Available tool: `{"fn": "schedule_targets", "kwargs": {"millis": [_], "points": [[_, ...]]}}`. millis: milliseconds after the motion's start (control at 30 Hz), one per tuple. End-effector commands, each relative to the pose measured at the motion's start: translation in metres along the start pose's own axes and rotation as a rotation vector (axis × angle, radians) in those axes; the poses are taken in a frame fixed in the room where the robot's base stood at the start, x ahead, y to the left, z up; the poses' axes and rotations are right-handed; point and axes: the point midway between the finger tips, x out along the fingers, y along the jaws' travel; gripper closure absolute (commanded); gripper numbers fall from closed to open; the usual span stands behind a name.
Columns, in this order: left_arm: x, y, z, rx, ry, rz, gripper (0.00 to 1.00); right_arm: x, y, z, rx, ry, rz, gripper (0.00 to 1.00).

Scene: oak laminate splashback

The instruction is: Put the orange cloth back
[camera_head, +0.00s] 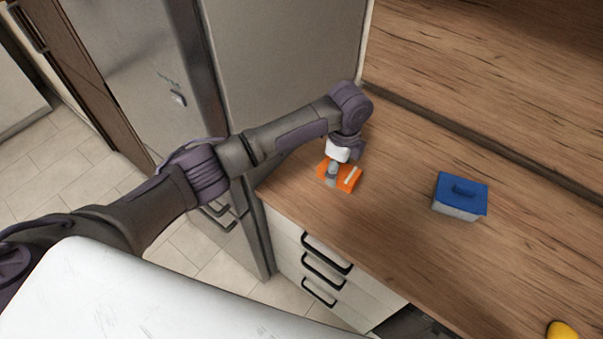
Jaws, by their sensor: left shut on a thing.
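The orange cloth (351,184) is near the left end of the wooden counter, close to the front edge. It is bright orange with a pale stripe. My left gripper (333,178) reaches down over it from above and is shut on it. The gripper hides part of the cloth. I cannot tell whether the cloth touches the counter or hangs just above it. My right gripper is not in view.
A blue-lidded box (460,195) stands on the counter (400,230) to the right, with bare wood between. A yellow object (562,330) shows at the bottom right. A tall fridge (290,60) borders the counter's left end. Drawers (320,265) with black handles are below.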

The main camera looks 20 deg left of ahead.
Motion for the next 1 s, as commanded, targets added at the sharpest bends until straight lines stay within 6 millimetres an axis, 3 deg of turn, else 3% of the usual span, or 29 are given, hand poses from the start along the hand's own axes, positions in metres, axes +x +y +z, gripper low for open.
{"fn": "schedule_targets", "kwargs": {"millis": [167,400,600,867,1000], "points": [[0.012,-0.003,0.008,0.066,-0.001,0.001,0.64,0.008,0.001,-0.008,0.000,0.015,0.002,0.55],[0.050,-0.004,0.061,0.065,-0.003,-0.001,0.64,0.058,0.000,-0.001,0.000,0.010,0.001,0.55],[0.070,-0.005,0.099,0.066,-0.001,-0.001,0.64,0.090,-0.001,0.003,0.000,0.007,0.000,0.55],[0.075,-0.005,0.115,0.069,0.000,-0.001,0.64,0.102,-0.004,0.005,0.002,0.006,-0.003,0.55],[0.089,-0.005,0.115,0.069,0.000,0.000,0.64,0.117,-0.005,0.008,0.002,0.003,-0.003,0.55]]}}
